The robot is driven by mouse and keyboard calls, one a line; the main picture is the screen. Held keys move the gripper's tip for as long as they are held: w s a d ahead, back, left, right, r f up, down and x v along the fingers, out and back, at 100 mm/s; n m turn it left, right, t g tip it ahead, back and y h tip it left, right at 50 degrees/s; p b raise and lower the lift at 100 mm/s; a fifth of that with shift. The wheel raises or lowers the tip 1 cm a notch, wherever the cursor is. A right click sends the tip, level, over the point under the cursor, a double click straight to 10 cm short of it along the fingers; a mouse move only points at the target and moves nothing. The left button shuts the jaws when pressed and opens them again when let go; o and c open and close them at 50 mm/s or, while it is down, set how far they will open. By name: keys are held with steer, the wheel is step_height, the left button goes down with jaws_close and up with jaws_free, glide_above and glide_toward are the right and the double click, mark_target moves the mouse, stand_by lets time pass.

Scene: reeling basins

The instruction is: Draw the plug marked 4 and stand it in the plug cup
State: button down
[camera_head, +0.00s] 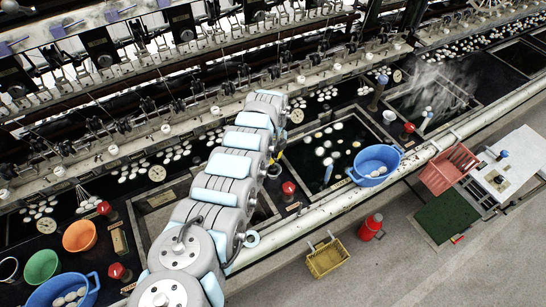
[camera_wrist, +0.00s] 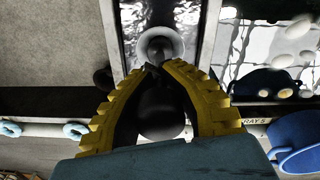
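My gripper (camera_wrist: 158,70) shows in the wrist view as two yellow toothed fingers that curve in toward each other. Their tips come close together at a dark slim piece, and a dark round shape lies between the fingers nearer the palm. Whether they grip that piece is too dark to tell. Just past the tips is a grey round-topped piece inside a white ring (camera_wrist: 158,40), over a narrow water channel. I cannot read a 4 on anything. In the head view my arm mostly hides the gripper (camera_head: 281,155).
A blue basin (camera_head: 374,163) sits on the basin edge to the right; it also shows in the wrist view (camera_wrist: 298,142). Red-knobbed fittings (camera_head: 288,188) line the rim. A red crate (camera_head: 448,168), yellow basket (camera_head: 326,259) and white table (camera_head: 508,165) stand along the floor side.

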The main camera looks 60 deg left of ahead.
steer(key=shift+f, duration=0.35)
steer(key=c, duration=1.2)
jaws_free()
steer(key=shift+o, duration=0.2)
step_height(320, 180, up, 12)
steer(key=shift+r, duration=0.1)
